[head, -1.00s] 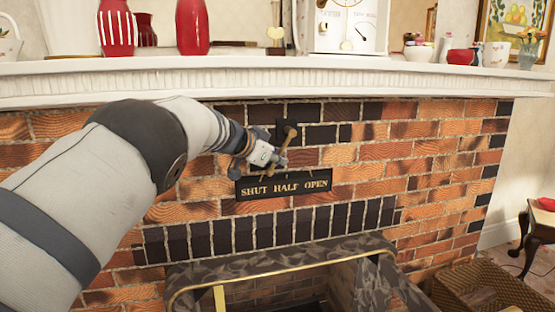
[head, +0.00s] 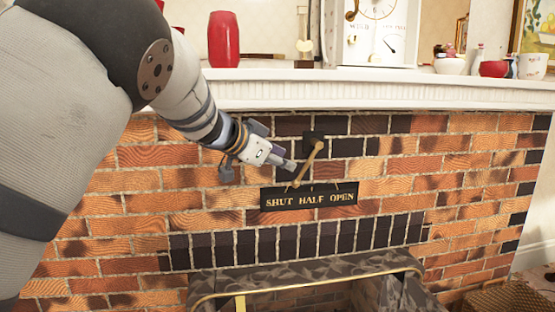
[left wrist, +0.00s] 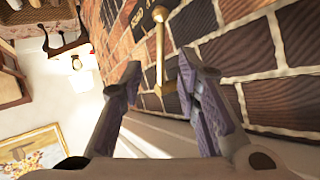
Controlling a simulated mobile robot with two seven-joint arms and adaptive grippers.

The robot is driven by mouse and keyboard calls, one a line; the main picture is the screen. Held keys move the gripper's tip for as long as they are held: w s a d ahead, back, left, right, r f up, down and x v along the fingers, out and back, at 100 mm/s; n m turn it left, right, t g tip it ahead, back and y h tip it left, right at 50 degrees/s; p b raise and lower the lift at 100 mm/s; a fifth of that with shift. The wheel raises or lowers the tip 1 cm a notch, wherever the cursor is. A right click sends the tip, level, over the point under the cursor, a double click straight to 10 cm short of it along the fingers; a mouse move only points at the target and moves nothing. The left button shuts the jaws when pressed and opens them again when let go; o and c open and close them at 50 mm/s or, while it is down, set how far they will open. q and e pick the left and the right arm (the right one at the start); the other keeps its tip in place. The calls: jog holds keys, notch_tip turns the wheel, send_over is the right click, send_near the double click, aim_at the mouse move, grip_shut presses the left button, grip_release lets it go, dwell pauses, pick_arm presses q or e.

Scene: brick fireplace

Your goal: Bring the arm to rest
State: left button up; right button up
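A brass damper lever (head: 309,162) hangs from a dark mount on the brick face. It tilts down and left, its lower end above the left half of the black plate (head: 309,198) lettered SHUT HALF OPEN. My left gripper (head: 284,165) is just left of the lever; I cannot tell in the head view whether they touch. In the left wrist view my left gripper (left wrist: 160,70) has its two fingers spread, and the lever (left wrist: 159,50) shows beyond the gap, with nothing held. My right gripper is not in view.
The white mantel shelf (head: 400,88) runs above, with a red vase (head: 224,40), a white clock (head: 378,35) and small pots on it. A dark patterned fireplace surround (head: 310,270) juts out below. A wicker basket (head: 505,299) is at lower right.

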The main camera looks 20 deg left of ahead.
pick_arm(q)
jog(key=shift+s+a+r, duration=0.2)
jog(key=shift+s+r, duration=0.05)
jog(key=shift+s, duration=0.35)
jog(key=s+d+f+n+g, duration=0.15)
jog(key=s+f, duration=0.25)
jog(key=f, duration=0.8)
jog(key=s+d+f+n+g, duration=0.15)
jog(key=s+f, duration=0.25)
jog(key=f, duration=0.8)
jog(key=s+f+n+g+y+p, duration=0.1)
jog(key=s+f+n+g, duration=0.15)
jog(key=s+f, duration=0.95)
jog(key=s+f+n+g+y, duration=0.1)
jog(key=s+f+g, duration=0.1)
jog(key=s+f, duration=0.35)
jog(key=s+f+n+g, duration=0.1)
jog(key=s+f, duration=0.1)
jog(key=s, duration=0.7)
jog(key=s+d+g+y+p, duration=0.1)
jog(key=s+g, duration=0.5)
jog(key=s, duration=1.7)
jog(key=shift+s+d+f+y, duration=0.25)
jog(key=shift+d+f+y, duration=0.05)
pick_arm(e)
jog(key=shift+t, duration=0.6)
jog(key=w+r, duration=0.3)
